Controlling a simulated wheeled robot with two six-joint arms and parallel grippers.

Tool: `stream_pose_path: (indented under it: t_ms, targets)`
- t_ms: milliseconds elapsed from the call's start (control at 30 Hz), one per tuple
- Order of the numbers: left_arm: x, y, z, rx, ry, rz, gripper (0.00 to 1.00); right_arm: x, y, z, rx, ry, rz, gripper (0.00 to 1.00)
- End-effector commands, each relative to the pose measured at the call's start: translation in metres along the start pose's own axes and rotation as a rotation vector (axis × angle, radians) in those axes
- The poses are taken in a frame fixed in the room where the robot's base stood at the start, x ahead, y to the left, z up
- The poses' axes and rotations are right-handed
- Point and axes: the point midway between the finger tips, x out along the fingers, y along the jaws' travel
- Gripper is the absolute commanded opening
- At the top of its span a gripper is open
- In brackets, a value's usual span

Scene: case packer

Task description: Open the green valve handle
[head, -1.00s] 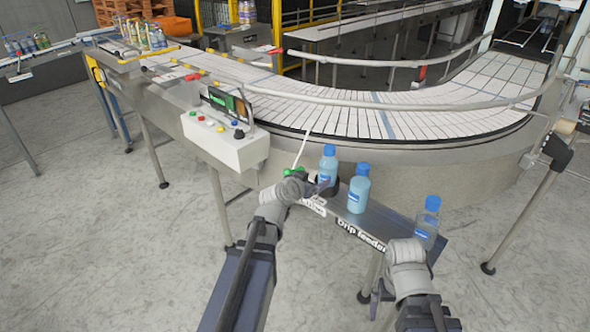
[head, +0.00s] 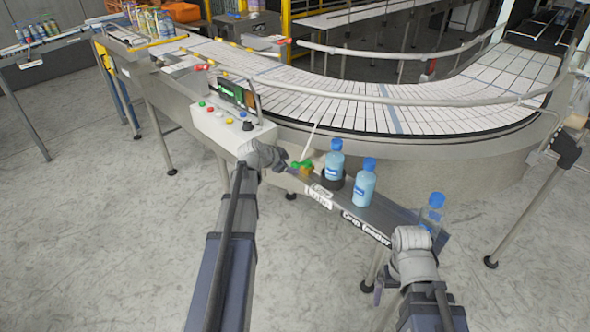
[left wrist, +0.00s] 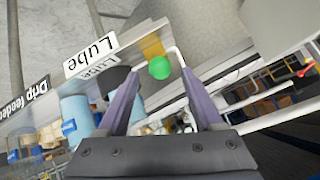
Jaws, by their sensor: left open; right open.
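The green valve handle (head: 302,164) is at the left end of the drip feeder shelf (head: 385,218), beside the "Lube" label. In the left wrist view the green handle (left wrist: 159,68) looks like a round knob by a brass-coloured part (left wrist: 152,45), between the tips of my open left gripper (left wrist: 160,75). I cannot tell whether the fingers touch it. In the head view my left gripper (head: 287,168) is just left of the handle, partly hidden by its wrist. My right gripper (head: 378,288) is open and empty, low in front of the shelf's right end.
Blue-capped bottles (head: 364,184) stand on the shelf; one is in a dark holder near the handle. A control box (head: 230,128) with buttons is just behind my left wrist. The curved conveyor (head: 400,112) lies behind. The floor at left is clear.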

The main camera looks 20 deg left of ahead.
Motion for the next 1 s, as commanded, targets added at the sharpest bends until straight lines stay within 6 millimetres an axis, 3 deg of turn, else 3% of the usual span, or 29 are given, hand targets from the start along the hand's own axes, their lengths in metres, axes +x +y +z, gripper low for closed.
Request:
stream_pose_path:
  t_ms: [33, 200, 567, 1000]
  targets:
    - [0.014, 0.0, 0.003, 0.001, 0.0, 0.001, 0.68, 0.012, -0.001, -0.001, 0.0, 0.0, 0.0, 1.0]
    - [0.039, 0.0, 0.003, 0.001, -0.001, 0.001, 0.68, 0.027, -0.003, -0.002, 0.001, 0.0, 0.0, 1.0]
    - [0.044, 0.0, 0.0, 0.0, -0.001, 0.0, 0.68, 0.029, -0.003, -0.002, 0.001, 0.0, 0.0, 1.0]
    - [0.044, 0.0, 0.0, -0.001, 0.0, 0.0, 0.18, 0.029, -0.003, -0.002, 0.001, 0.0, 0.0, 1.0]
